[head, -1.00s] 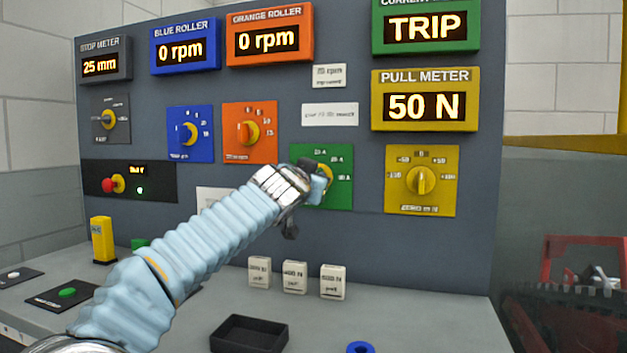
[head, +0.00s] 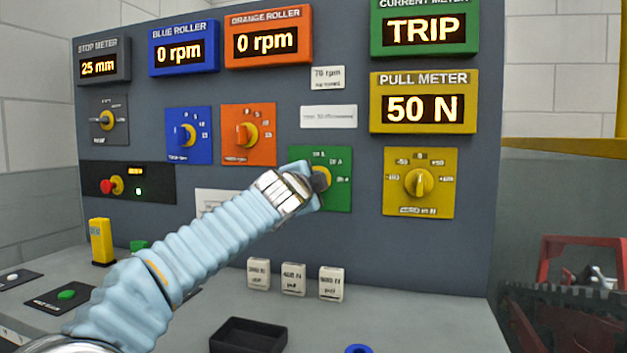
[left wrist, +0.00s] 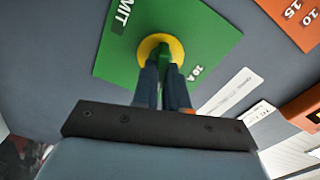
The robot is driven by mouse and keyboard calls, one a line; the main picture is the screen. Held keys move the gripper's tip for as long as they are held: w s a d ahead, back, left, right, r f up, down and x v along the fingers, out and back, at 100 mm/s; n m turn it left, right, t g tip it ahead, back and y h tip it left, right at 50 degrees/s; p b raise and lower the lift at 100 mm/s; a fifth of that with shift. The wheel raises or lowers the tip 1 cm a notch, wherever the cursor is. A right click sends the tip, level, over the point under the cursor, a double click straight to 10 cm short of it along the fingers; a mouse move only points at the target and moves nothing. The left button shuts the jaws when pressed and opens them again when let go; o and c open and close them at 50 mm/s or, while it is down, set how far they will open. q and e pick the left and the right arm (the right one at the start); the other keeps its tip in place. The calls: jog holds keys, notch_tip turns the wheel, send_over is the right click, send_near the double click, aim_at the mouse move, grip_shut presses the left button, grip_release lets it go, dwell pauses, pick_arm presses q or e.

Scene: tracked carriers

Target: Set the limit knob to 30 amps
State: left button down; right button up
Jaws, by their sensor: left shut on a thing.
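The green limit plate (head: 338,200) is on the upright panel, with amp marks around its knob (head: 327,178). My left gripper (head: 318,181) is at this plate and hides part of the knob and its left side. In the left wrist view the green plate (left wrist: 120,60) shows "10 A" and part of the word "LIMIT". There my left gripper (left wrist: 163,85) is shut on the green knob (left wrist: 164,55), in front of its yellow collar (left wrist: 152,42). The knob's exact setting cannot be read. The current meter (head: 424,28) reads TRIP. My right gripper is not in view.
The orange knob plate (head: 249,133) is up and left of the gripper, and the yellow zero plate (head: 420,182) is to its right.

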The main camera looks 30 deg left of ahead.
pick_arm(q)
jog(key=shift+f+m, duration=0.1)
jog(key=shift+m, duration=1.6)
jog(key=shift+p, duration=0.3)
jog(key=shift+f, duration=0.1)
jog(key=c, duration=1.2)
grip_release()
jog(key=shift+o, duration=0.2)
jog(key=shift+s, duration=0.1)
jog(key=b+v, duration=0.3)
jog(key=v, duration=1)
jog(key=shift+s, duration=0.3)
